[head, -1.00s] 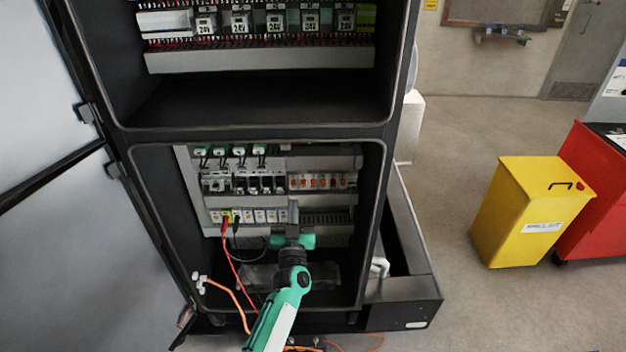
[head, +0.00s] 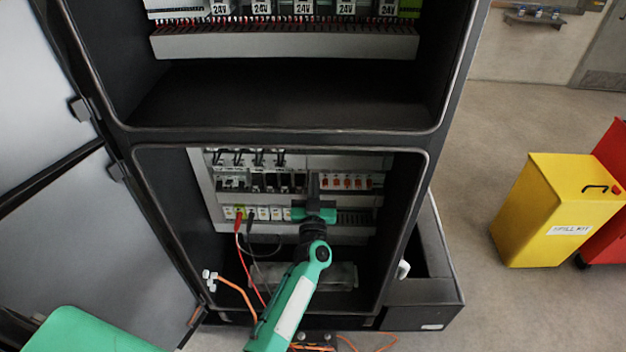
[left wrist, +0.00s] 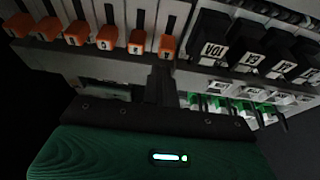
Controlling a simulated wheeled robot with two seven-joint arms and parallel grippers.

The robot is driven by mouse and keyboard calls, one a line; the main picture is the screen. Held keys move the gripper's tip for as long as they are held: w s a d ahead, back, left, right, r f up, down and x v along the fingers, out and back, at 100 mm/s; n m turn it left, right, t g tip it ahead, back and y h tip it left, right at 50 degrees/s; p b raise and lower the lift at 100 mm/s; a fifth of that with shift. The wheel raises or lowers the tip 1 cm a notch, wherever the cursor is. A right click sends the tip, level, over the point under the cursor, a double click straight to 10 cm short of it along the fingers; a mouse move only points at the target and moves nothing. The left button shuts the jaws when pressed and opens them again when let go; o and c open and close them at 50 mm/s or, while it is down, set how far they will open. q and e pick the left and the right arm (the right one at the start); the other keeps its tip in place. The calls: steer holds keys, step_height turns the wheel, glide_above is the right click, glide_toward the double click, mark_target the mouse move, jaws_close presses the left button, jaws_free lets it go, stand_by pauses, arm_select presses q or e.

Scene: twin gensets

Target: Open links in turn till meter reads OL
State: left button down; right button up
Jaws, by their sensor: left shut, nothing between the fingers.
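A row of orange links (head: 350,182) sits on the middle rail of the open cabinet's lower bay. In the left wrist view several numbered orange links (left wrist: 105,38) run along the upper left. My left gripper (head: 314,178) is shut and empty, its fingertips at the left end of the orange row. In the left wrist view the shut fingers (left wrist: 161,72) point at the strip just below the rightmost orange link; contact cannot be told. A red lead (head: 238,222) and a black lead (head: 249,222) go into the lower row of terminals. No meter display is readable. My right gripper is out of view.
Black labelled blocks (left wrist: 252,57) stand beside the orange row. The cabinet's dark frame surrounds the bay, and its door (head: 50,240) stands open at left. An orange cable (head: 236,290) hangs low. A yellow bin (head: 552,210) stands on open floor at right.

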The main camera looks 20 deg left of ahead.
arm_select(q)
steer(key=shift+f+b, duration=0.3)
steer(key=shift+f, duration=0.4)
step_height(320, 180, down, 2)
steer(key=shift+s+f+b, duration=0.1)
steer(key=shift+f+b, duration=0.15)
steer(key=shift+b, duration=0.5)
